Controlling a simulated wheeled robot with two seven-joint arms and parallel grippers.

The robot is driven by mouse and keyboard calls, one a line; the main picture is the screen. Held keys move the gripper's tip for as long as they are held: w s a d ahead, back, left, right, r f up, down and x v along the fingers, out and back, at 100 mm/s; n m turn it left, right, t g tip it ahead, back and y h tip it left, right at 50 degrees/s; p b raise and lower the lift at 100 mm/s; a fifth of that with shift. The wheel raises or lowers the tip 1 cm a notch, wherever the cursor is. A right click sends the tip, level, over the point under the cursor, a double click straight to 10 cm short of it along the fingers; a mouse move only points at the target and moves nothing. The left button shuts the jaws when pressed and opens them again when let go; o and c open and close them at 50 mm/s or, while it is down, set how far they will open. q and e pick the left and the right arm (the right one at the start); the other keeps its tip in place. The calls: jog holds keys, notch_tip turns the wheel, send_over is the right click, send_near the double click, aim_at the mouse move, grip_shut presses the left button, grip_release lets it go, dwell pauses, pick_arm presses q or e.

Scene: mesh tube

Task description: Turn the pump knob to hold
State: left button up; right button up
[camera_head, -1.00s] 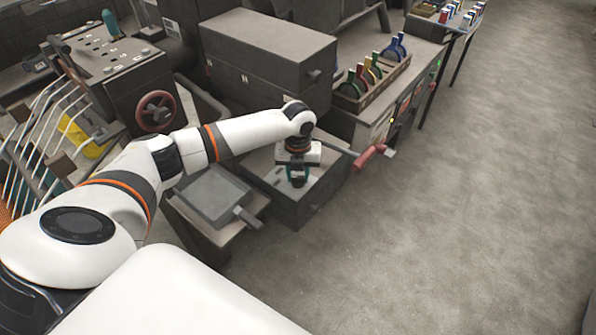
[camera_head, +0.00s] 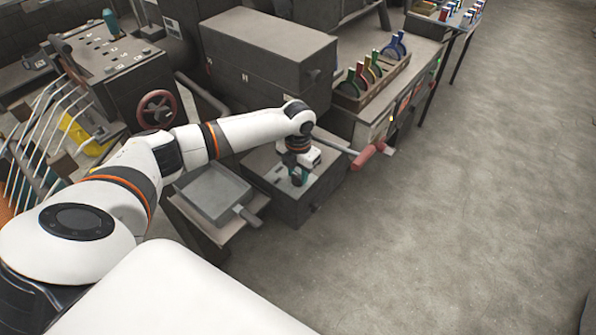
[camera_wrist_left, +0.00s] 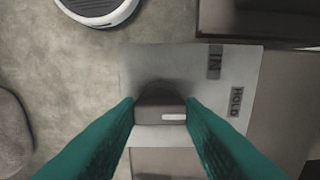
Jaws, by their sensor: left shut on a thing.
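The pump knob (camera_wrist_left: 158,98) is dark grey with a short white mark. In the left wrist view it stands on a pale plate (camera_wrist_left: 225,128) lettered "IN" and "HOLD". The white mark lies level and points right, roughly toward the side with HOLD, a little below that word. My left gripper (camera_wrist_left: 160,108) has its teal fingers shut on the knob, one on each side. In the head view my left gripper (camera_head: 299,180) is above the low grey box (camera_head: 318,192), and it hides the knob there. My right gripper is not in view.
A lever with a red handle (camera_head: 364,158) sticks out just right of the gripper. A grey tray-like block (camera_head: 213,193) with a handle is to the left. A large grey box (camera_head: 265,50) stands behind.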

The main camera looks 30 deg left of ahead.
aim_at(298, 175)
pick_arm(q)
jog(key=shift+r, duration=0.1)
dwell(0.3)
jog(key=o, duration=1)
notch_tip(298, 175, up, 12)
jog(key=shift+b, duration=1.15)
